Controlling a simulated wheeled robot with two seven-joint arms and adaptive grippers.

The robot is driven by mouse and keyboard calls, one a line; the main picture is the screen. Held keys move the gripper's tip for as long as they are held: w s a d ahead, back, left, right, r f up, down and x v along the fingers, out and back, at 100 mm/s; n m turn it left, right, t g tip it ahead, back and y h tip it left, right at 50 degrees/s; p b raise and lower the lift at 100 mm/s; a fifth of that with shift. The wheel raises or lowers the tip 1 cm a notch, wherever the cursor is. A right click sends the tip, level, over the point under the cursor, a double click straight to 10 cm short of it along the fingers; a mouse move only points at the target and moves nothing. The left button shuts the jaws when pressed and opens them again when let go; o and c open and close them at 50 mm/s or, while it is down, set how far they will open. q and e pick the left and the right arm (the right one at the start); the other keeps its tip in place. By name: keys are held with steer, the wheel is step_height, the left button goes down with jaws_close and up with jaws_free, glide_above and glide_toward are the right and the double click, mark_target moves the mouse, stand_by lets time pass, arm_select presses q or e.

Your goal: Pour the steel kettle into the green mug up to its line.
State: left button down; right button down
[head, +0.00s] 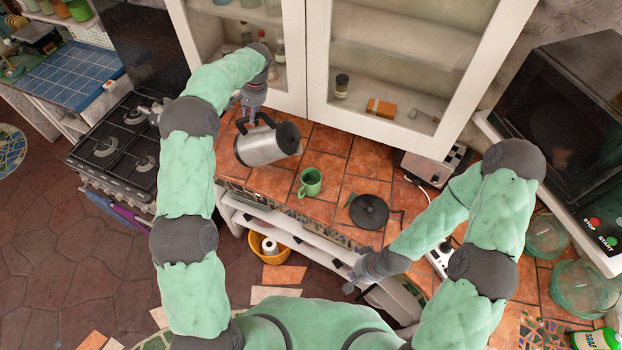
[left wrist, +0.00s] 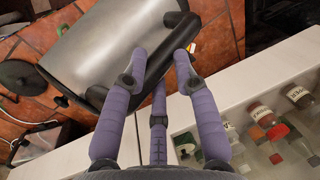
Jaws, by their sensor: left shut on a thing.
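The steel kettle (head: 262,149) has a black lid and a black handle. In the head view it is tipped over to the right, lid end toward the mug. My left gripper (head: 253,108) is shut on its handle; the left wrist view shows the purple fingers around the black handle (left wrist: 158,65) beside the steel body (left wrist: 110,45). The green mug (head: 310,181) stands upright on the tiled counter, right of and below the kettle in the picture. Its line, its contents and any stream are not visible. My right gripper (head: 356,279) is away from both, near the counter's front; its opening is unclear.
A black round pan-like thing (head: 369,211) lies on the counter right of the mug. White glass-door cabinets (head: 300,100) stand close behind the kettle. A gas stove (head: 115,145) is at left. A microwave (head: 570,105) is at right.

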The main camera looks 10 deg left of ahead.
arm_select(q)
steer(key=shift+w+d+r, duration=0.1)
steer(key=shift+r, duration=0.25)
steer(key=shift+s+d+b, duration=0.3)
steer(key=shift+d+b, duration=0.05)
steer(key=shift+d, duration=0.55)
steer(key=shift+d, duration=0.1)
